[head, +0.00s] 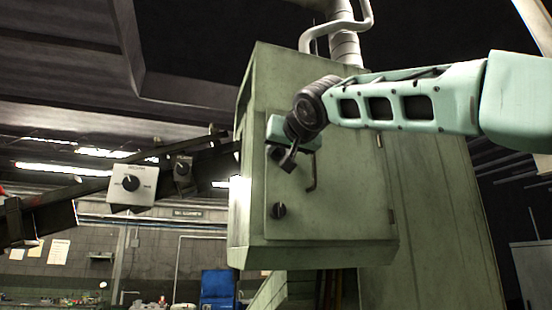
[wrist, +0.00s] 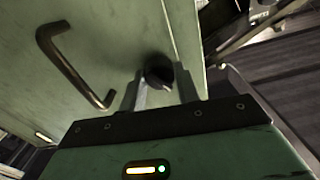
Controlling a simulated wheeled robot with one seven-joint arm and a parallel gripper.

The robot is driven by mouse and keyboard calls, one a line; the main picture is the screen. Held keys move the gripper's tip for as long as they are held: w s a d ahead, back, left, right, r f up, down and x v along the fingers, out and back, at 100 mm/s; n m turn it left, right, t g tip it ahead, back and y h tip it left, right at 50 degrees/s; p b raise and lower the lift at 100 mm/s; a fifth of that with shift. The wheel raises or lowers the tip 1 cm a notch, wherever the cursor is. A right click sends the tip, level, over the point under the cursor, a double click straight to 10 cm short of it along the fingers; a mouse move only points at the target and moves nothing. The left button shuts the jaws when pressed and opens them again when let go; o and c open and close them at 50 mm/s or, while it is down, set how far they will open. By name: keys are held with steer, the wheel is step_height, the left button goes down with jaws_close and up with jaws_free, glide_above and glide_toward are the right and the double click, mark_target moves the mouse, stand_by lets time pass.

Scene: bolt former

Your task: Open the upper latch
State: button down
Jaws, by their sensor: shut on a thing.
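The upper latch (wrist: 158,70) is a round black knob on the green cabinet door (head: 340,215). In the wrist view it sits between the two fingers of my gripper (wrist: 163,88), which is shut on it. In the head view my gripper (head: 287,160) is at the upper left of the door and largely covers the upper latch. The lower latch (head: 279,210), a similar black knob, is below it on the same door. The door looks closed in its frame. The latch's exact turn is hard to tell behind the fingers.
A bent metal handle (head: 312,172) stands out from the door right of my gripper; it also shows in the wrist view (wrist: 75,65). A dark beam with a white knob panel (head: 132,185) extends to the left of the cabinet. Pipes rise above the cabinet.

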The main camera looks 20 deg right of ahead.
steer(key=m+b, duration=0.1)
steer(key=m, duration=0.1)
steer(key=shift+m, duration=0.4)
steer(key=shift+f+m+b, duration=0.15)
steer(key=shift+m+b, duration=0.85)
steer(key=shift+m, duration=0.9)
steer(key=c, duration=0.8)
jaws_free()
steer(key=shift+c, duration=0.2)
steer(key=s+b, duration=0.3)
steer(key=s, duration=0.5)
steer(key=shift+b, duration=0.3)
